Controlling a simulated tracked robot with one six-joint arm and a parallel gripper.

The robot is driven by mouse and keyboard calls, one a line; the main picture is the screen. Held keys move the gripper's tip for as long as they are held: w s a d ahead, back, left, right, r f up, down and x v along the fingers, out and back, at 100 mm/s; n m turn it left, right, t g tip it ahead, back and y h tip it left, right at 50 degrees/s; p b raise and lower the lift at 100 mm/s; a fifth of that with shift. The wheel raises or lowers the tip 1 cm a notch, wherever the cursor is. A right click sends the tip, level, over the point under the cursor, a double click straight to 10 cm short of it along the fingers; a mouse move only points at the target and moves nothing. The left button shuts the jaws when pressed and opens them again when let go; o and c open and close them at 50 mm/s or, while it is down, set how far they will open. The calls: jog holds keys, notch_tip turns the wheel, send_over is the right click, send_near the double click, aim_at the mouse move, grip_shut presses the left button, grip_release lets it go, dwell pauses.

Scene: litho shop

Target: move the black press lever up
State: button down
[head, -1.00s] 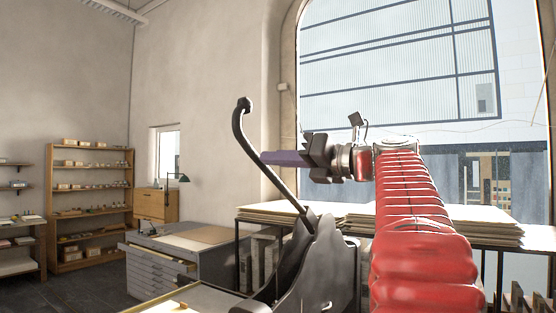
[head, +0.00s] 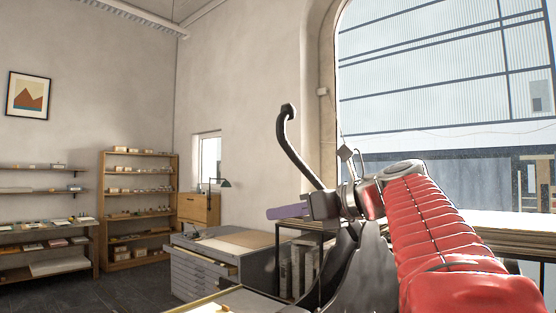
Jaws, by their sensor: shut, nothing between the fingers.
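The black press lever (head: 289,143) stands up from the dark press body (head: 355,285) near the middle of the head view. Its curved upper part and knobbed end show, leaning up and to the left. My gripper (head: 272,212) is shut, its purple fingers pointing left, with nothing seen between them. The gripper's dark body covers the lower part of the lever. Whether the gripper touches the lever I cannot tell.
A grey flat-file cabinet (head: 204,274) stands to the left behind the press, with a brown board on top. A wooden shelf unit (head: 140,254) and wall shelves stand further left. Stacked sheets (head: 520,224) lie on a rack at the right, under the large window.

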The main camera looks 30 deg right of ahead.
jog(key=s+a+f+n+g+h, duration=0.1)
jog(key=s+a+f+n+g, duration=0.2)
jog(key=a+f+n, duration=0.65)
jog(key=s+a+f+n+g, duration=0.25)
jog(key=a+f+n, duration=0.35)
jog(key=f, duration=0.7)
jog(key=s+a+f+n+g+h, duration=0.1)
jog(key=s+a+f+n+g, duration=0.1)
jog(key=s+f+n, duration=0.4)
jog(key=s+a+f+n+g+h, duration=0.2)
jog(key=s+f+n, duration=0.5)
jog(key=f+n, duration=0.4)
notch_tip(320, 180, down, 2)
jog(key=shift+a+f+h, duration=0.25)
jog(key=shift+a+h, duration=0.05)
jog(key=shift+a, duration=0.6)
jog(key=shift+s, duration=0.1)
